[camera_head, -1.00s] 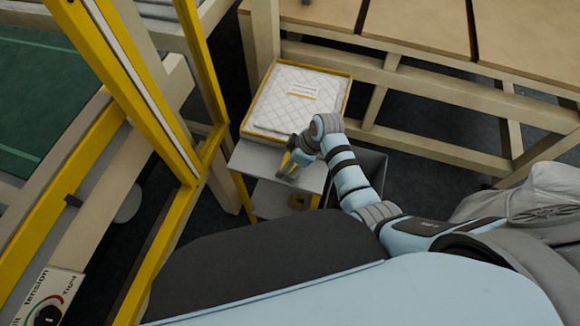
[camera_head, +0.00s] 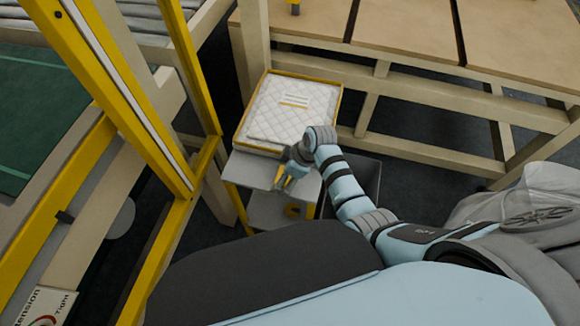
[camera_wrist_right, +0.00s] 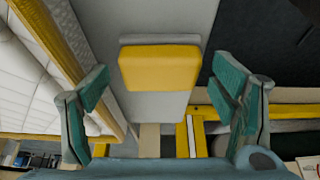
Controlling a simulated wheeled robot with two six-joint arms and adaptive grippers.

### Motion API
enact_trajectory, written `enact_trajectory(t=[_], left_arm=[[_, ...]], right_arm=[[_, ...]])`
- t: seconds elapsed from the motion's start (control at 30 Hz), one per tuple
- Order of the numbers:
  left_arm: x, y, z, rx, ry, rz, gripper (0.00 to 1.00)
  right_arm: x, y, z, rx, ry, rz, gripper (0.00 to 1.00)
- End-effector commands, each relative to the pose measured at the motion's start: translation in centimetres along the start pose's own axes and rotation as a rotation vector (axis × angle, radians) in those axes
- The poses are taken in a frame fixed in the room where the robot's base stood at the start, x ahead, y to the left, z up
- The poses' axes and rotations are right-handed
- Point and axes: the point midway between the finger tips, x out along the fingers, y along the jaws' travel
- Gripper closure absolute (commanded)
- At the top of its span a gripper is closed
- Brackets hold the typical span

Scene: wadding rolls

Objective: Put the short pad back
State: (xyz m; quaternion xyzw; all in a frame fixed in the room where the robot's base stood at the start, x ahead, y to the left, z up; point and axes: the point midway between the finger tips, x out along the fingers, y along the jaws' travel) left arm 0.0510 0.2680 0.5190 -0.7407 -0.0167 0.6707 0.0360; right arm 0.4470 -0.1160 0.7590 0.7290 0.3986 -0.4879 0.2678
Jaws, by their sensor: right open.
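A white quilted pad (camera_head: 292,108) with a small label lies flat in a shallow yellow-edged tray (camera_head: 238,139); I cannot tell if it is the short pad. Its edge and the tray rim also show at the left of the right wrist view (camera_wrist_right: 28,75). My right gripper (camera_head: 285,183) is over the grey stand (camera_head: 250,168), just in front of the tray. In the right wrist view its green-padded fingers (camera_wrist_right: 165,88) are wide apart. A yellow block with a grey edge (camera_wrist_right: 160,68) shows between and beyond them, with no finger visibly touching it. My left gripper is out of view.
A yellow frame post (camera_head: 120,95) stands close on the left. A wooden table (camera_head: 400,28) with beige rails is behind and right. A dark bin (camera_head: 365,175) stands right of the stand, partly behind my right arm.

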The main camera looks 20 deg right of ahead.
Motion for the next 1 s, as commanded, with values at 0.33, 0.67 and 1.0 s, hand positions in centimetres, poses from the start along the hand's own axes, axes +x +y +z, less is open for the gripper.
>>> enact_trajectory(t=[0.33,0.67,1.0], left_arm=[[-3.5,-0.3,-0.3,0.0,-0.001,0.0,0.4],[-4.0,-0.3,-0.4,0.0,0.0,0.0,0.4],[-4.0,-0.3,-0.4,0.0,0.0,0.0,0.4]], right_arm=[[-8.4,0.1,-0.2,-0.001,-0.001,0.003,0.21],[-11.6,0.0,-0.1,0.0,0.0,-0.001,0.21],[-11.5,0.0,0.0,0.0,0.0,-0.001,0.21]])
